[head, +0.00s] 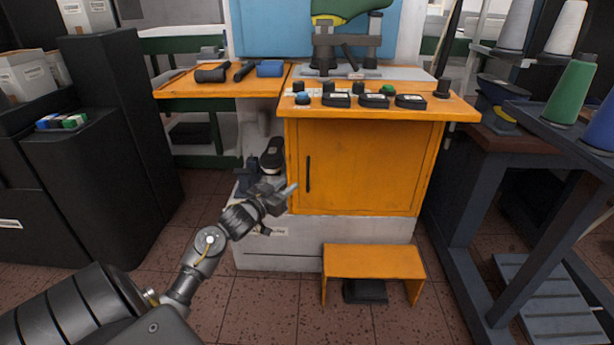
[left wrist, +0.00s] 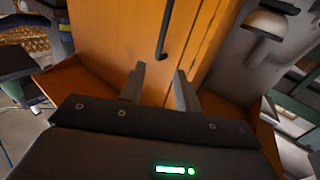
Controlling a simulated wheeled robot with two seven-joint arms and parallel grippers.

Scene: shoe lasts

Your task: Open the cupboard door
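The orange cupboard door (head: 375,165) is shut on the front of the cupboard. Its dark vertical bar handle (head: 308,174) is near the door's left edge. My left gripper (head: 287,188) is just left of the handle, near its lower part. In the left wrist view, the two fingers (left wrist: 160,80) are spread apart with nothing between them. The handle (left wrist: 163,38) shows beyond the fingertips, in line with the gap, against the orange door (left wrist: 115,35). It looks apart from the fingers. My right gripper is in neither view.
An orange step stool (head: 373,262) stands on the floor before the cupboard. The orange top (head: 440,108) above the door carries several dark knobs and boxes. A dark table (head: 560,130) with thread cones is at right. Dark cabinets (head: 105,110) stand at left.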

